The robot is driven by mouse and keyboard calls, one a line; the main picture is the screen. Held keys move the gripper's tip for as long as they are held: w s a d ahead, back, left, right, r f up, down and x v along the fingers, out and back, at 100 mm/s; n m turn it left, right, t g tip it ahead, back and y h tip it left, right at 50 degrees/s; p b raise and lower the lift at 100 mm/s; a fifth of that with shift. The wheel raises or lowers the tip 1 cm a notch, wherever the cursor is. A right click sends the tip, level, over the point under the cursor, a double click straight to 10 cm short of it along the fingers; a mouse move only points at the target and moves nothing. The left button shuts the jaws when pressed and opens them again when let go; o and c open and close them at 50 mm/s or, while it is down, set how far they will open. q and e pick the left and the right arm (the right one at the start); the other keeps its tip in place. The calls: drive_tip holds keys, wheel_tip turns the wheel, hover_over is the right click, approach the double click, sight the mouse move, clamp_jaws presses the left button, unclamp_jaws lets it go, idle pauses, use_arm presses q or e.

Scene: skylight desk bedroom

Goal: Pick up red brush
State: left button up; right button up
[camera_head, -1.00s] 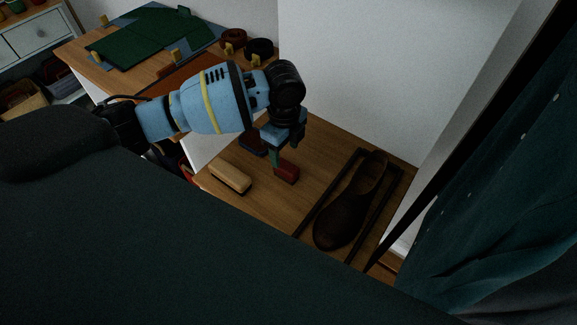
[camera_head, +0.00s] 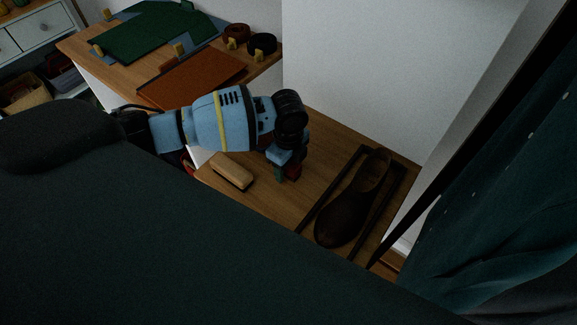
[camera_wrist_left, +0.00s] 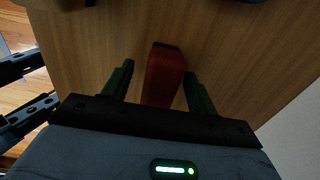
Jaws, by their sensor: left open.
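The red brush (camera_wrist_left: 163,76) lies on the wooden bench top, between the two green fingers of my open left gripper (camera_wrist_left: 158,88) in the left wrist view. There is a visible gap on each side of it. In the head view my left gripper (camera_head: 286,172) points down at the bench, and the red brush (camera_head: 295,172) is mostly hidden behind it.
A tan brush (camera_head: 232,171) lies left of my gripper. A dark brown shoe (camera_head: 345,212) rests in a dark-railed frame on the right. A desk with a green mat (camera_head: 150,35) and brown leather sheet (camera_head: 195,77) stands behind. A white wall rises behind the bench.

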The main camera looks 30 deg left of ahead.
use_arm(q)
drive_tip(key=shift+c, duration=0.2)
drive_tip(key=c, duration=1.1)
use_arm(e)
drive_tip(key=shift+d, duration=0.1)
use_arm(q)
drive_tip(key=shift+o, duration=0.2)
drive_tip(key=shift+r, duration=0.15)
